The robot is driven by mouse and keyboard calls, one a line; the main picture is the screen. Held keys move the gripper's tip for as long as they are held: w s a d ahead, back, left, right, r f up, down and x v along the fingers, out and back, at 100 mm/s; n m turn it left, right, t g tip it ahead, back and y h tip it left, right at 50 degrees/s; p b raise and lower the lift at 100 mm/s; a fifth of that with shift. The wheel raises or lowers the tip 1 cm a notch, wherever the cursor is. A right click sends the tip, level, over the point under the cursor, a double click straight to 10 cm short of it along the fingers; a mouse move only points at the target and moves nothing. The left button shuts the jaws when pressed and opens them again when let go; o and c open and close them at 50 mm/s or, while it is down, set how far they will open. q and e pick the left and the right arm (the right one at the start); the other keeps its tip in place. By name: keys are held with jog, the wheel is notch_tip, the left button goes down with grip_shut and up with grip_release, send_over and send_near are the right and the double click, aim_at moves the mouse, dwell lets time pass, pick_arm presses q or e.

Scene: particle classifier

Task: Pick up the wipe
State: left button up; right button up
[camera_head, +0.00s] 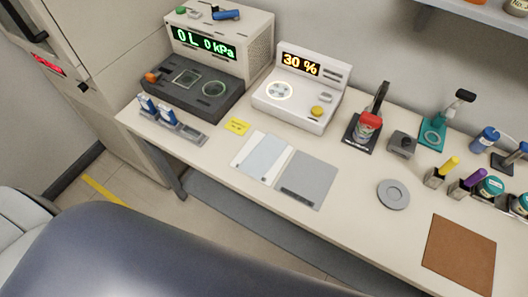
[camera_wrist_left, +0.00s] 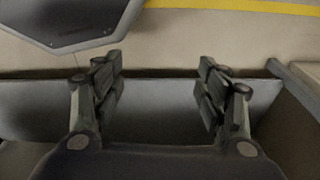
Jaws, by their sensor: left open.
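A thin pale blue sheet that looks like the wipe (camera_head: 263,157) lies flat on a white pad (camera_head: 243,162) near the front edge of the bench, in the head view. A grey mat (camera_head: 306,178) with a darker strip lies just to its right. My left gripper (camera_wrist_left: 160,82) shows in the left wrist view, with its two fingers wide apart and nothing between them. It points at the floor area, and the wipe is not in that view. No gripper shows in the head view; my right gripper is not seen.
The bench (camera_head: 354,203) holds a white 30 % device (camera_head: 300,92) and a dark-based pressure device (camera_head: 195,85) behind. A blue-clipped rack (camera_head: 183,129) stands left; a grey disc (camera_head: 393,194) and brown mat (camera_head: 459,255) lie right. A yellow floor line (camera_wrist_left: 240,7) shows in the wrist view.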

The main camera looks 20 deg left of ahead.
pick_arm(q)
jog(key=w+d+r+m+t+h+p, duration=0.1)
jog(key=w+d+r, duration=0.1)
jog(key=w+r, duration=0.55)
jog(key=w+d+r+m+p, duration=0.1)
jog(key=w+d+r+p, duration=0.3)
jog(key=r, duration=0.7)
jog(key=w+d+r+m+h, duration=0.1)
jog(key=w+d+r+m, duration=0.1)
jog(key=r, duration=0.8)
jog(key=w+d+r+m+h, duration=0.1)
jog(key=w+d+r, duration=0.1)
jog(key=r, duration=0.8)
jog(key=w+d+r+m+h, duration=0.1)
jog(key=w+d+r+m, duration=0.25)
jog(key=d+m, duration=0.6)
jog(key=m+g+y, duration=0.3)
jog(key=m+y, duration=0.1)
jog(key=m, duration=1.2)
send_over(264, 156)
jog(key=shift+m, duration=0.25)
notch_tip(264, 156, down, 10)
jog(key=b, duration=0.7)
jog(key=shift+r, duration=0.1)
jog(key=shift+f+b, duration=0.3)
jog(key=shift+f, duration=0.05)
